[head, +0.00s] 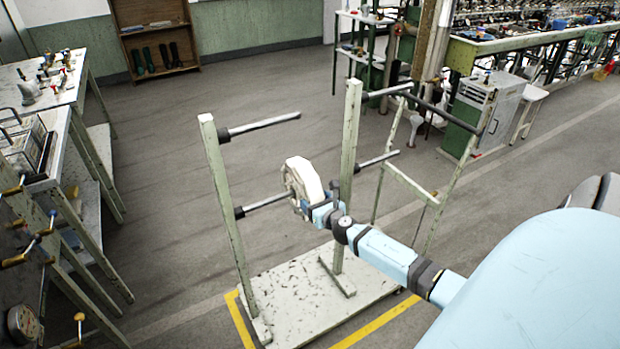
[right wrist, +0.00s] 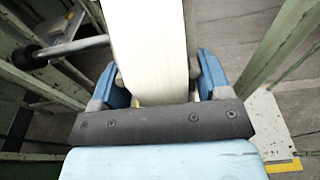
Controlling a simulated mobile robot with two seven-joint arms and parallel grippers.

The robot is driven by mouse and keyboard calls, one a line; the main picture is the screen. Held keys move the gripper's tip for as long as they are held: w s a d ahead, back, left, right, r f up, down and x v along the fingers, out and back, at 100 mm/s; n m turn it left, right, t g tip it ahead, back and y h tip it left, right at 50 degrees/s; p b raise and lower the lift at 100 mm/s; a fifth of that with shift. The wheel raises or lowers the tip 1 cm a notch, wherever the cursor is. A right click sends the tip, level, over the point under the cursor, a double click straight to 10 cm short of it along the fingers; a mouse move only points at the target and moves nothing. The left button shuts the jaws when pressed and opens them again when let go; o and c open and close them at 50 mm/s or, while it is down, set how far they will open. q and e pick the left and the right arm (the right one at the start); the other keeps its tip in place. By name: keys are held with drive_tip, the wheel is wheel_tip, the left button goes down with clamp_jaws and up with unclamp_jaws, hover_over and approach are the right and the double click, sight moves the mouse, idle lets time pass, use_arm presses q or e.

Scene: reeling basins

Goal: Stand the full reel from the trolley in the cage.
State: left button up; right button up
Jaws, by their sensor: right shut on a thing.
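The cream-white reel (head: 306,180) is upright at the lower left peg of the pale green trolley (head: 310,300). The bar of that peg (head: 266,201) reaches the reel's left face; I cannot tell whether its tip is still inside the hub. My right gripper (head: 314,203) is shut on the reel, gripping its rim from the near side. In the right wrist view the reel (right wrist: 150,45) fills the space between the two blue fingers (right wrist: 157,78). My left gripper is not in view. I cannot make out the cage.
The trolley's upper left peg (head: 262,127) is bare, and its posts stand close around my right arm. Benches with tools (head: 40,85) line the left side. A green and grey cabinet (head: 482,112) stands at the right. The floor behind the trolley is clear.

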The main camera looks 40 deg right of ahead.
drive_tip(key=shift+s+d+b, duration=0.2)
drive_tip(key=shift+d+b, duration=0.05)
drive_tip(key=shift+d, duration=0.65)
drive_tip(key=shift+s+d+b, duration=0.2)
drive_tip(key=shift+d+b, duration=0.1)
drive_tip(key=shift+d, duration=0.55)
drive_tip(key=shift+s+d+b, duration=0.2)
drive_tip(key=shift+d+b, duration=0.05)
drive_tip(key=shift+d, duration=0.65)
drive_tip(key=v, duration=2)
drive_tip(key=shift+d, duration=0.1)
drive_tip(key=shift+s, duration=0.1)
